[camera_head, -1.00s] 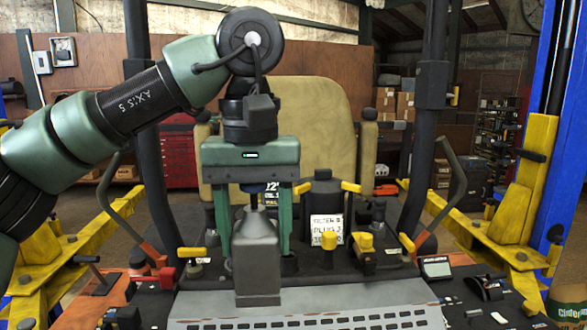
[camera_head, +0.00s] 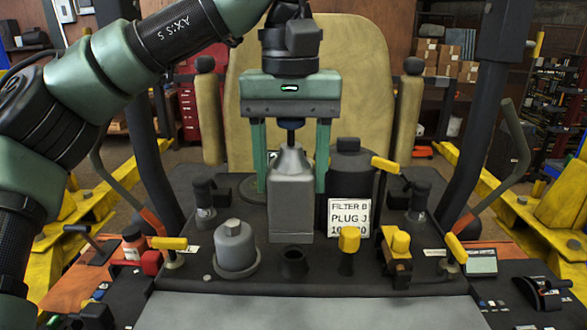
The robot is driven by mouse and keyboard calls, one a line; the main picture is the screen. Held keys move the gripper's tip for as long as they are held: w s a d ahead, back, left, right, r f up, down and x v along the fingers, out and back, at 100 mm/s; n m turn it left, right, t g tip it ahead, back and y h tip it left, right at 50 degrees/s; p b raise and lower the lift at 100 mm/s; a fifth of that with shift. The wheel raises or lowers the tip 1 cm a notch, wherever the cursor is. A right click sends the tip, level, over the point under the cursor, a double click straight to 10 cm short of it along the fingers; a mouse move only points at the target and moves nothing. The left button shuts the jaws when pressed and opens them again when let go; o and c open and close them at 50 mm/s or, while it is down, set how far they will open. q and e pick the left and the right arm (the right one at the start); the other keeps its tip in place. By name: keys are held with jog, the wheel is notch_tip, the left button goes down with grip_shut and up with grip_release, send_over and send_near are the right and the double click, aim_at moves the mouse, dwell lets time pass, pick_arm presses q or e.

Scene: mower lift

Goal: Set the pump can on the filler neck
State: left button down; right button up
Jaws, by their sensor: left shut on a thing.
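My left gripper (camera_head: 290,188) comes down from above, its two green fingers on either side of the grey pump can (camera_head: 291,205). It is shut on the can, which hangs upright with its narrow top up. A short black open neck (camera_head: 293,263), which looks like the filler neck, stands on the dark deck just below the can's base in the picture. A small gap shows between them; whether the can is exactly above it in depth I cannot tell. My right gripper is not in view.
A grey capped canister (camera_head: 236,248) stands left of the neck. A black cylinder (camera_head: 350,165) with a "FILTER B" label (camera_head: 349,218) and yellow-topped fittings (camera_head: 348,240) stand close on the right. The tan seat (camera_head: 370,110) is behind. A flat grey plate (camera_head: 310,312) lies in front.

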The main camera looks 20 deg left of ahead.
pick_arm(q)
jog(key=shift+w+f+b, duration=0.65)
jog(key=shift+f+b, duration=0.05)
jog(key=shift+f, duration=0.25)
jog(key=shift+w+f+b, duration=0.1)
jog(key=shift+f+b, duration=0.85)
jog(key=shift+b, duration=0.1)
jog(key=shift+f, duration=0.1)
jog(key=shift+s+f, duration=0.15)
jog(key=shift+s, duration=0.1)
jog(key=shift+w+f, duration=0.15)
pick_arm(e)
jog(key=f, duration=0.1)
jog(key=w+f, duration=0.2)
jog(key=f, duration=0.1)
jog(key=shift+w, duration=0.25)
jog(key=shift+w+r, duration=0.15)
pick_arm(q)
jog(key=shift+s+p, duration=0.2)
jog(key=shift+p, duration=0.3)
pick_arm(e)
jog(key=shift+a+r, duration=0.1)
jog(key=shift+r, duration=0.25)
